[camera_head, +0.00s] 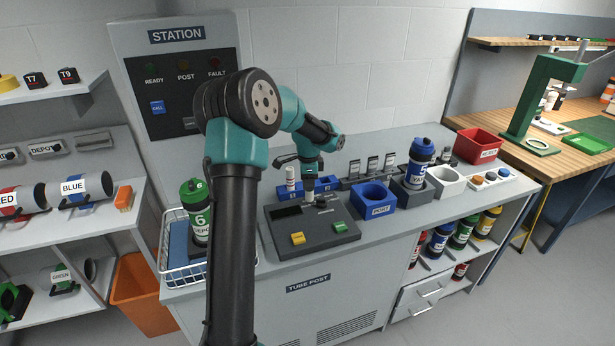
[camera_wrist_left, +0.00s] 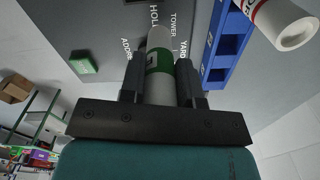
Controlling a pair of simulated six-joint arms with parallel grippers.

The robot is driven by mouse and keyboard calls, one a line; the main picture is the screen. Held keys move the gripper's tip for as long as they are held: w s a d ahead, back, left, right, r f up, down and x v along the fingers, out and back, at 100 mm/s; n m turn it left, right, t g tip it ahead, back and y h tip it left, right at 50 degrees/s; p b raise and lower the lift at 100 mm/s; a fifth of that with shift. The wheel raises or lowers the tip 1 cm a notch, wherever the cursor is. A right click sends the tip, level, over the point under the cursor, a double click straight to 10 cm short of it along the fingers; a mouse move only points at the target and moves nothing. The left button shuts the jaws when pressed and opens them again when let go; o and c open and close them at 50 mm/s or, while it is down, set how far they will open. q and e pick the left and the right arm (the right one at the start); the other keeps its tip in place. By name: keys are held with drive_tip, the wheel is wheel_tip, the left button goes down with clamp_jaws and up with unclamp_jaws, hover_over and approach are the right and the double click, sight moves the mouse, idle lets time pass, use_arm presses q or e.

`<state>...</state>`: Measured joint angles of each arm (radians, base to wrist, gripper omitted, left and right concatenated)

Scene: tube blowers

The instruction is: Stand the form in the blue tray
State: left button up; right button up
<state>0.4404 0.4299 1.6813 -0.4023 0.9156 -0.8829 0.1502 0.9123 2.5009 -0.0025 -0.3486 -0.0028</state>
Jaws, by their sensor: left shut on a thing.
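My left gripper (camera_wrist_left: 158,75) is shut on a form (camera_wrist_left: 158,50), a white roll with a green band. In the head view the left gripper (camera_head: 309,180) points down over the grey console, beside the blue tray (camera_head: 327,184). The blue tray also shows in the left wrist view (camera_wrist_left: 226,45), to the right of the held form and apart from it there, with empty slots visible. Another white roll (camera_head: 291,176) stands at the tray's left end; in the left wrist view it has a red band (camera_wrist_left: 285,20). My right gripper is not in view.
The console (camera_head: 322,244) has a yellow button (camera_head: 297,239) and a green button (camera_head: 340,226). A blue POST holder (camera_head: 374,204) and a blue canister (camera_head: 418,165) stand to the right. A wire basket (camera_head: 172,272) with a green canister (camera_head: 195,205) is at left.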

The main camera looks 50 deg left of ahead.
use_arm(q)
drive_tip(key=w+a+f, duration=0.1)
drive_tip(key=w+a, duration=0.6)
drive_tip(key=a, duration=0.1)
drive_tip(key=shift+w+a, duration=0.1)
drive_tip(key=shift+w+a+f, duration=0.1)
drive_tip(key=shift+f, duration=0.8)
drive_tip(key=shift+w+a+f, duration=0.1)
drive_tip(key=shift+f, duration=0.8)
drive_tip(key=shift+s+f, duration=0.1)
drive_tip(key=shift+f, duration=0.1)
drive_tip(key=o, duration=0.9)
drive_tip(key=shift+r, duration=0.15)
wheel_tip(320, 180, up, 12)
drive_tip(key=shift+r, duration=0.1)
